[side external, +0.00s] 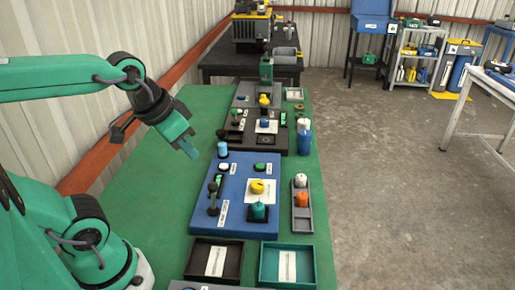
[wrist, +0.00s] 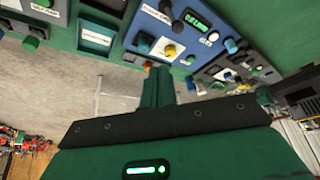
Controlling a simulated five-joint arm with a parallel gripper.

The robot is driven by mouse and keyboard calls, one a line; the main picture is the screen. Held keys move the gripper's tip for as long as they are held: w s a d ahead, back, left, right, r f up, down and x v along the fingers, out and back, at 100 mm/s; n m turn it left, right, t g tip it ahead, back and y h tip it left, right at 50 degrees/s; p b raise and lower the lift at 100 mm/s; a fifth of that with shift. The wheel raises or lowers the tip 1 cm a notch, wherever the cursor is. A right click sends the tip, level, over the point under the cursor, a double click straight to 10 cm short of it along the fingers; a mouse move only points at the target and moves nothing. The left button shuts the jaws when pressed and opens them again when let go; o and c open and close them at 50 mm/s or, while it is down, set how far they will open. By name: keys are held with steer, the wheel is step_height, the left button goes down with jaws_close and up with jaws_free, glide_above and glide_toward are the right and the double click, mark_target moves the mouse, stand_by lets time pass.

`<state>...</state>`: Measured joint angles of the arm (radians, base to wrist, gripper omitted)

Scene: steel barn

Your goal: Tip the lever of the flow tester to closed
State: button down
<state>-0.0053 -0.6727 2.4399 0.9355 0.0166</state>
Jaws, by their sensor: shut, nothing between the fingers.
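A blue panel (side external: 236,222), which looks like the flow tester, lies on the green table and also shows in the wrist view (wrist: 143,28). A dark lever with a rounded knob (side external: 213,191) stands on its left part, roughly upright in the side view; its exact setting cannot be told. The panel also carries a yellow knob (side external: 257,186), a teal knob (side external: 259,210), and a lit green display (wrist: 197,19). My gripper (side external: 191,152) is shut and empty, raised above the table to the left of the panel's far end, apart from the lever. Its fingers show in the wrist view (wrist: 158,74).
A light-blue cylinder (side external: 223,149) stands at the panel's far edge. A grey tray (side external: 301,219) with an orange piece is on the right. Dark (side external: 233,247) and teal (side external: 268,246) trays lie in front. More panels stand behind. The table's left side is clear.

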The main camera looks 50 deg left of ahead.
steer(key=w, duration=0.1)
steer(key=g, duration=0.4)
glide_above(213, 195)
steer(key=w+d, duration=0.2)
steer(key=w+a+f+m+g, duration=0.1)
steer(key=w+f+g, duration=0.2)
steer(key=w+f, duration=0.3)
steer(key=w, duration=0.3)
steer(key=shift+a+m+g, duration=0.2)
steer(key=shift+m+g, duration=0.1)
steer(key=shift+g, duration=0.1)
steer(key=shift+s+f, duration=0.1)
steer(key=shift+f, duration=0.05)
steer(key=x, duration=0.9)
steer(key=shift+s+a+f, duration=0.1)
steer(key=shift+a+f, duration=0.05)
steer(key=shift+f, duration=0.05)
steer(key=shift+s+f, duration=0.1)
steer(key=shift+s, duration=0.25)
steer(key=shift+s+a, duration=0.2)
steer(key=shift+s, duration=0.65)
steer(key=shift+s+a, duration=0.15)
steer(key=shift+s, duration=0.65)
